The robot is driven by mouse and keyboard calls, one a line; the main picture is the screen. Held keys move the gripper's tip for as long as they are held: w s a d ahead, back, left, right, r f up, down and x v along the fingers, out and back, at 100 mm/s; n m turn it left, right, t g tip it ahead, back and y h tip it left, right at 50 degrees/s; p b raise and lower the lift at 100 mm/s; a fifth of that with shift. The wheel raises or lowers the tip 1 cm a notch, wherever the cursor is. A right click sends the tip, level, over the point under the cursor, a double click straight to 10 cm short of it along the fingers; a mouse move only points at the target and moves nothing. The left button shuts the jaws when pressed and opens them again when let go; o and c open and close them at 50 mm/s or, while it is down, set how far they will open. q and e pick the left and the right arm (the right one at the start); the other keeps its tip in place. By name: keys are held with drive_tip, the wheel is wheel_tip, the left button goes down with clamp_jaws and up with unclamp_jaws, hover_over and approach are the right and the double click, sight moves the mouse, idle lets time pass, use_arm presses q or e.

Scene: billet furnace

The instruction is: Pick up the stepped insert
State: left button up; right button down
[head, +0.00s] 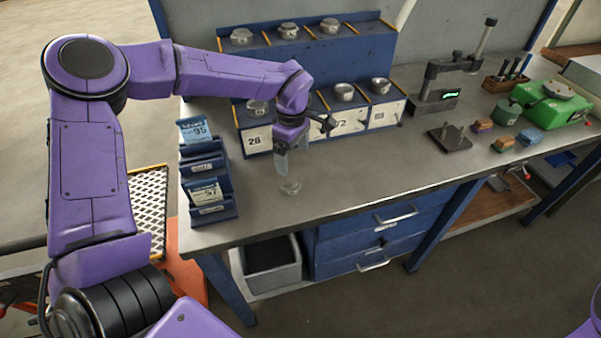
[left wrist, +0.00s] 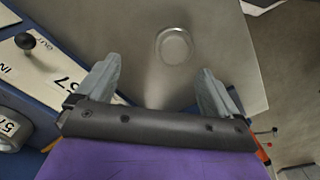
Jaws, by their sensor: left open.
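A small round grey metal piece, which I take to be the stepped insert (head: 290,186), stands alone on the grey bench top near the front edge. In the left wrist view the insert (left wrist: 174,46) shows from above as a disc with a raised rim, beyond the fingertips. My left gripper (head: 282,160) points down just above the insert in the head view, and its fingers partly overlap it there. In the left wrist view the left gripper (left wrist: 158,80) is open, with nothing between its fingers. My right gripper is out of view.
A blue two-tier rack (head: 310,50) with round metal parts and numbered labels stands behind my left gripper. A blue card holder (head: 225,185) is to the left. A black gauge stand (head: 435,90) and green scale (head: 555,103) are to the right. The bench front is clear.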

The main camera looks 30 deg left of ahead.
sight(290, 180)
use_arm(q)
drive_tip(key=s+f+p, duration=0.1)
drive_tip(key=f, duration=0.1)
drive_tip(key=s+f, duration=0.1)
drive_tip(key=s, duration=0.1)
drive_tip(key=shift+s+d+f+p, duration=0.15)
drive_tip(key=shift+f+p, duration=0.2)
drive_tip(key=shift+p, duration=0.05)
drive_tip(key=f, duration=0.1)
drive_tip(key=w+f, duration=0.1)
drive_tip(key=f, duration=0.2)
drive_tip(key=shift+w+f, duration=0.25)
drive_tip(key=shift+w, duration=0.1)
drive_tip(key=shift+s+r, duration=0.2)
drive_tip(key=shift+s, duration=0.1)
drive_tip(key=shift+s+r, duration=0.1)
drive_tip(key=shift+s, duration=0.05)
drive_tip(key=c, duration=1.5)
drive_tip(key=shift+c, duration=0.8)
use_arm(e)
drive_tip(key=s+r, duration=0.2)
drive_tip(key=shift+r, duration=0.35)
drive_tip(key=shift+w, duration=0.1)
